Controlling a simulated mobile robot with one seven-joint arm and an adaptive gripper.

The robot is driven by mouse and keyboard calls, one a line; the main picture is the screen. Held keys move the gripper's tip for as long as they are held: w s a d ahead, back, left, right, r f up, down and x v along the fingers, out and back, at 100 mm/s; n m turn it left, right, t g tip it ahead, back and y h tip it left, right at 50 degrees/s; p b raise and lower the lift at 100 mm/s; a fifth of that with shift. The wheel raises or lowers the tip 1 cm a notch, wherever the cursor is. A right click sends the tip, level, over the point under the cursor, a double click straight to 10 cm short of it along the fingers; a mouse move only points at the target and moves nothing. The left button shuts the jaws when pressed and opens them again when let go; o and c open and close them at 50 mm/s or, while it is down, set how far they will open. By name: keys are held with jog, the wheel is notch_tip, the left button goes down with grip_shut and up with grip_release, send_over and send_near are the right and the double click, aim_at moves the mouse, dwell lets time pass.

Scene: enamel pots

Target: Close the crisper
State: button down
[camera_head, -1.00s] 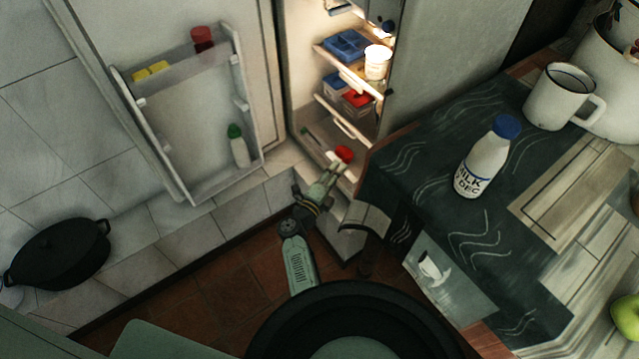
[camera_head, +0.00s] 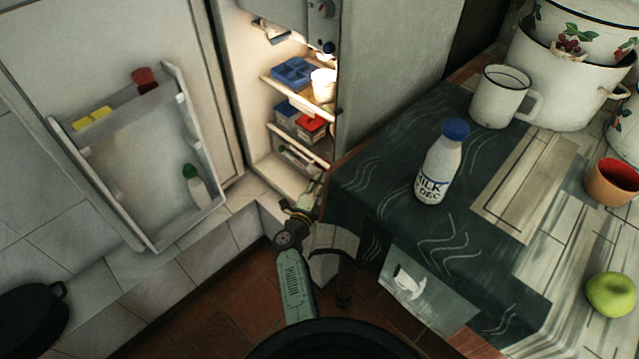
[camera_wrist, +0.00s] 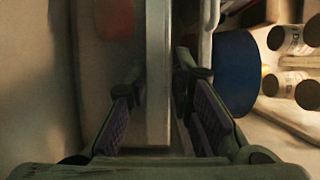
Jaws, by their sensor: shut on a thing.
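The crisper (camera_head: 298,158) is the low drawer at the bottom of the lit, open fridge. In the head view it sits mostly beneath the lowest shelf, and its front is partly hidden by my arm and the table corner. My gripper (camera_head: 314,190) is at its front, small and partly hidden there. In the wrist view my gripper (camera_wrist: 165,100) has its fingers on either side of a pale upright panel, the crisper's front wall (camera_wrist: 158,70). It is shut on that wall. A blurred red thing (camera_wrist: 113,18) shows left of the wall.
The open fridge door (camera_head: 130,150) stands at left. A cloth-covered table (camera_head: 370,180) with a milk bottle (camera_head: 440,165) and mug (camera_head: 502,95) is close on the right. Boxes (camera_head: 300,120) fill the shelf above. A round blue thing (camera_wrist: 237,72) is right of my fingers.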

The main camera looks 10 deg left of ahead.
jog(key=c, duration=1.7)
grip_release()
jog(key=shift+w+d+f, duration=0.1)
jog(key=shift+d+f, duration=0.1)
jog(key=shift+f, duration=0.2)
jog(key=shift+o, duration=0.7)
jog(key=shift+r, duration=0.1)
jog(key=v, duration=0.7)
jog(key=shift+s+a, duration=0.2)
